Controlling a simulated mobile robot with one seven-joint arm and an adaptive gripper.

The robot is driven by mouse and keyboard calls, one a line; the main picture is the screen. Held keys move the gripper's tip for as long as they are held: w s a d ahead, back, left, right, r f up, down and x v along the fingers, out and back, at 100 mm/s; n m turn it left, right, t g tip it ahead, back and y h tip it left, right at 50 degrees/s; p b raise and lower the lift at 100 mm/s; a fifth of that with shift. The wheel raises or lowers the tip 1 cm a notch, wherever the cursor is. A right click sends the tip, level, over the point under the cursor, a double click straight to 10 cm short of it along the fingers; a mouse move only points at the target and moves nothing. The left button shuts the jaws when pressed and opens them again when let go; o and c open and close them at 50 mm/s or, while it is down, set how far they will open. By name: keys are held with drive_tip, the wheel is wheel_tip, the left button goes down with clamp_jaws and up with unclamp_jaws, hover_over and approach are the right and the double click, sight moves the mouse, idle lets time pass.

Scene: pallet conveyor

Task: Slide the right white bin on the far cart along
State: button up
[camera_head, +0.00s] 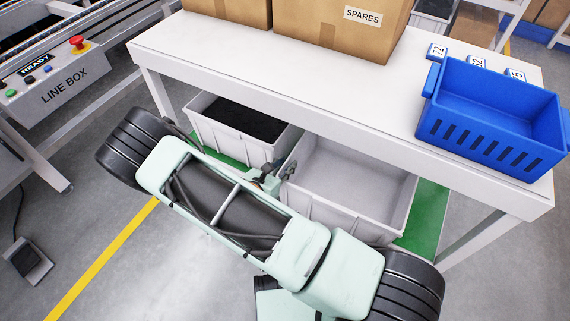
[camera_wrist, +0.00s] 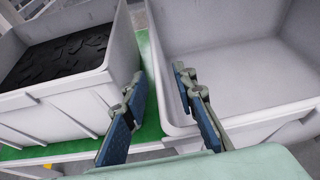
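The right white bin (camera_head: 352,190) is empty and stands on a green surface under the white table; in the wrist view its near left corner (camera_wrist: 172,128) shows close up. The left white bin (camera_head: 232,142), holding dark flat pieces, stands beside it with a narrow gap. My gripper (camera_head: 277,175) is at the near inner corners of the two bins. In the wrist view my gripper (camera_wrist: 158,80) is open. Its left finger is over the gap between the bins and its right finger is over the right bin's inside, with that bin's left wall between them. Contact cannot be told.
The white table (camera_head: 300,62) is above the bins, with a blue crate (camera_head: 495,115) and cardboard boxes (camera_head: 335,25) on it. Green surface (camera_head: 428,215) is clear right of the right bin, before the table leg (camera_head: 470,238). A LINE BOX control panel (camera_head: 60,85) stands left.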

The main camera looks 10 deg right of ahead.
drive_tip(key=v, duration=1.2)
drive_tip(key=shift+r, duration=0.1)
